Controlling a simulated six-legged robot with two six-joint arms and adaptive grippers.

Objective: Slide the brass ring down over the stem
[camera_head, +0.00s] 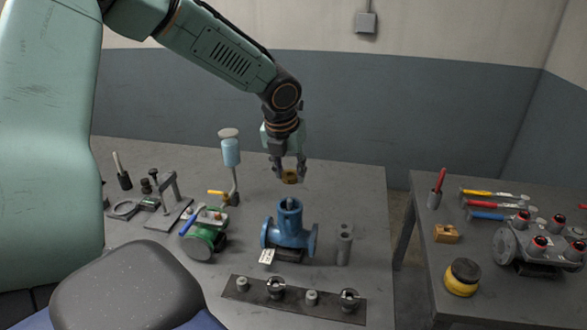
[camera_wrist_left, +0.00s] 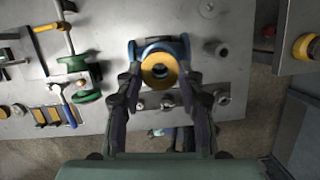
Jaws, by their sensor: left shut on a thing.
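The brass ring (camera_head: 290,177) is held between the fingertips of my left gripper (camera_head: 289,171), above the blue valve body (camera_head: 289,234) and apart from it. The grey stem (camera_head: 290,203) shows at the valve's open top, a little below the ring. In the left wrist view the ring (camera_wrist_left: 147,72) sits between the two fingers of my left gripper (camera_wrist_left: 160,82) and covers part of the blue valve (camera_wrist_left: 184,48). Something grey shows through its hole; I cannot tell how exactly the stem lines up. My right gripper is not in view.
A dark strip with several fittings (camera_head: 328,306) lies in front of the valve. A grey cylindrical post (camera_head: 344,244) stands to its right, a green valve (camera_head: 204,238) to its left. A light-blue-topped stand (camera_head: 231,152) rises behind left. A second table (camera_head: 487,290) is at right.

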